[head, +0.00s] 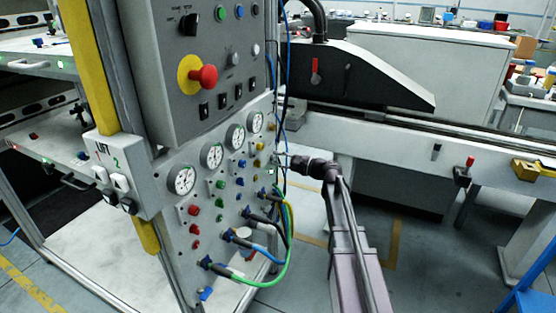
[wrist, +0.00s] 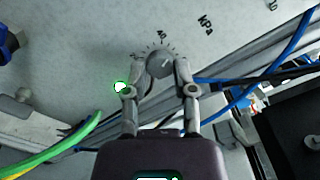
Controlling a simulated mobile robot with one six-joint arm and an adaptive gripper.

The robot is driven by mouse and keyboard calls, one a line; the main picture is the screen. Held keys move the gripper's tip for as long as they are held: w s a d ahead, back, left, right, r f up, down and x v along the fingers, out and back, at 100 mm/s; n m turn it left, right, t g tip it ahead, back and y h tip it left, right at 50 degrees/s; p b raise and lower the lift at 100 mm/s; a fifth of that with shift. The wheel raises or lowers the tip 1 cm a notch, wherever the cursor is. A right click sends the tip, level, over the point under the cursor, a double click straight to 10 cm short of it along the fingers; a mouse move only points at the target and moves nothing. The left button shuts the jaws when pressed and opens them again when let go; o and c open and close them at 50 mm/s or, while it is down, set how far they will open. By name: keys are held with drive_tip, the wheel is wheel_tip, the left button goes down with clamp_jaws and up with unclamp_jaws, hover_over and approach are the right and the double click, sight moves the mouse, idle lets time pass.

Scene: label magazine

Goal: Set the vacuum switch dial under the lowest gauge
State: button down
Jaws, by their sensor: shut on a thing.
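The gauge panel (head: 215,190) carries several white round gauges in a slanting row. The lowest gauge (head: 182,180) is at its left end. In the wrist view a round grey dial (wrist: 160,62) with a pale pointer line sits on the light panel, with tick marks printed around it. My gripper (wrist: 161,68) is shut on this dial, one finger on each side. In the head view my gripper (head: 284,159) reaches the right edge of the panel; the dial cannot be made out there.
A green-lit button (wrist: 121,87) sits just left of my gripper's left finger. Green and yellow hoses (head: 285,235) and blue and black cables hang beside the panel, below my gripper. A red emergency stop (head: 203,77) is on the grey box above.

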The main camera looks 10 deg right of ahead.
drive_tip(key=shift+n, duration=0.3)
drive_tip(key=shift+c, duration=2.2)
unclamp_jaws()
drive_tip(key=v, duration=1.2)
